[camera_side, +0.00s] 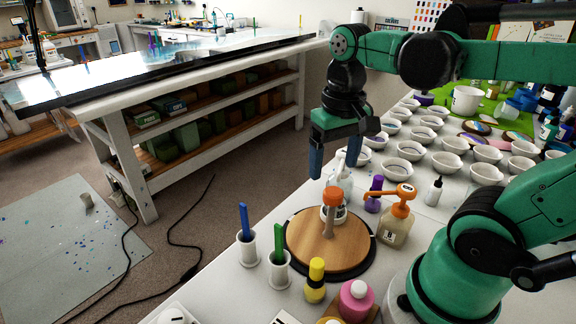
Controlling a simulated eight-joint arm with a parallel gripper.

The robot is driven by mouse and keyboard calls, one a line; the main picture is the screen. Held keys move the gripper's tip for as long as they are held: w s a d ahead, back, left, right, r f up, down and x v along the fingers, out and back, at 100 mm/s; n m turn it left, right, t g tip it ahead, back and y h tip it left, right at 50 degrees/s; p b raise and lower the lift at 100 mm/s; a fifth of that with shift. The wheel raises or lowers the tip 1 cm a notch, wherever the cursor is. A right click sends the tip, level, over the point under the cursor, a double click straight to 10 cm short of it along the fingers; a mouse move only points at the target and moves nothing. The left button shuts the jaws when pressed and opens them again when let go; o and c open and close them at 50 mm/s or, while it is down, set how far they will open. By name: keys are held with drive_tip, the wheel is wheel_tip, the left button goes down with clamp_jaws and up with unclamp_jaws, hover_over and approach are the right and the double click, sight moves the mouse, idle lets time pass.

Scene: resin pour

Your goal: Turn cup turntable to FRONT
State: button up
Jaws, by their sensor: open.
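The cup turntable (305,252) is a round wooden disc with a dark rim on the white table. A white cup (340,214) stands toward its back edge. An upright peg with an orange top (332,197) rises from the disc in front of the cup and partly hides it. My gripper (334,170) points down above the back of the turntable. Its two blue fingers are apart, and nothing shows held between them. The gripper appears clear of the peg. I cannot make out any FRONT mark on the turntable.
Cups with a blue stick (247,250) and a green stick (279,270) stand left of the turntable. A yellow bottle (315,281) and a pink bottle (356,301) stand in front. An orange-topped pump bottle (396,222) and a purple bottle (373,195) stand right. Several white bowls (404,171) fill the back right.

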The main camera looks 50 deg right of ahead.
sight(334, 191)
drive_tip(key=shift+s+d, duration=0.15)
drive_tip(key=shift+s, duration=0.05)
drive_tip(key=shift+f, duration=2.7)
clamp_jaws()
